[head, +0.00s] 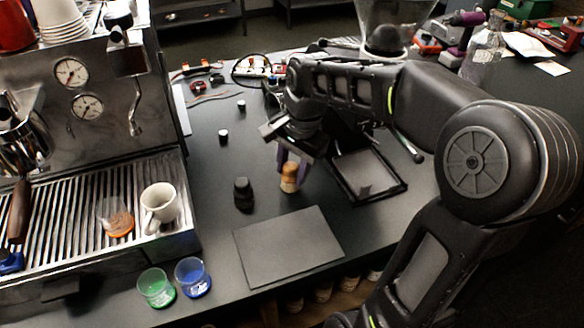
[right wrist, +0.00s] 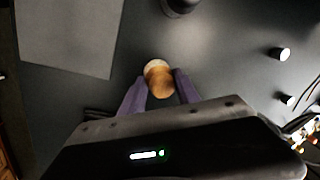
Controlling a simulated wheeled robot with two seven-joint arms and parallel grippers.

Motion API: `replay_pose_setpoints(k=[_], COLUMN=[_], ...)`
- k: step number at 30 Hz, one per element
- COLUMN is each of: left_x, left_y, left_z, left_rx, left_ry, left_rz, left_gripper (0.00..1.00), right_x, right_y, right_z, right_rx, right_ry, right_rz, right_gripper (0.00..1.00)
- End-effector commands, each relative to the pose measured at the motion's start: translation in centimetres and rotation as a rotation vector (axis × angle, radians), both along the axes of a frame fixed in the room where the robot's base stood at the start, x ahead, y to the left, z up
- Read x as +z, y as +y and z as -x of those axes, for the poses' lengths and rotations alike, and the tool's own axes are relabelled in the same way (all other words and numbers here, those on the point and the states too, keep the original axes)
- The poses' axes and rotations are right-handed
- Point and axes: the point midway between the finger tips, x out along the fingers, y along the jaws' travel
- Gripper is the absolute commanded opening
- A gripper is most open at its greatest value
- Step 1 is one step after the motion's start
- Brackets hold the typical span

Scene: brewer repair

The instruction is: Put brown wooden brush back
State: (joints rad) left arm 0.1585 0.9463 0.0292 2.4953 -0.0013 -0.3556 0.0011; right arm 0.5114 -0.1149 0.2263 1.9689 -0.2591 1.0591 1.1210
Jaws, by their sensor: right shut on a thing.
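The brown wooden brush (head: 289,179) stands upright on or just above the dark counter, right of a black knob-shaped tool. My right gripper (head: 291,170) reaches down from above with its purple fingers around the brush. In the right wrist view the brush (right wrist: 158,79) shows its round wooden top between the two purple fingertips (right wrist: 158,92). The right gripper is shut on it. I cannot tell whether its base touches the counter. My left gripper is not in view.
A black tool (head: 243,194) stands left of the brush. A grey mat (head: 288,246) lies in front. A black tray (head: 398,187) lies to the right. The espresso machine (head: 85,185) fills the left, with green (head: 156,288) and blue cups (head: 192,278) near the front edge.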

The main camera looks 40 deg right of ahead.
Motion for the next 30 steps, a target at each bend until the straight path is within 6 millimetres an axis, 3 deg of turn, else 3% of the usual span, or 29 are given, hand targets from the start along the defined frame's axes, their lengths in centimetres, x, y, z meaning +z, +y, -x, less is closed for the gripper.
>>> replay_pose_setpoints(k=[11, 12, 19, 30], left_x=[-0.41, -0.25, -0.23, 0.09], left_y=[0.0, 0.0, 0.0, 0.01], left_z=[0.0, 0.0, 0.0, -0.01], left_rx=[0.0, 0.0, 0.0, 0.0], left_ry=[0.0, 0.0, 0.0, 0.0], left_rz=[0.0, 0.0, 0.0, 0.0], left_gripper=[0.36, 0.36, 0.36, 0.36], right_x=[-0.48, -0.31, -0.29, 0.3], right_y=[0.0, 0.0, -0.01, -0.04], right_z=[-0.02, -0.02, -0.02, -0.02], right_rx=[0.0, 0.0, 0.0, 0.0], right_ry=[-0.001, -0.001, 0.0, -0.001], right_rz=[0.001, 0.001, 0.001, 0.001], right_gripper=[0.0, 0.41, 0.6, 0.6])
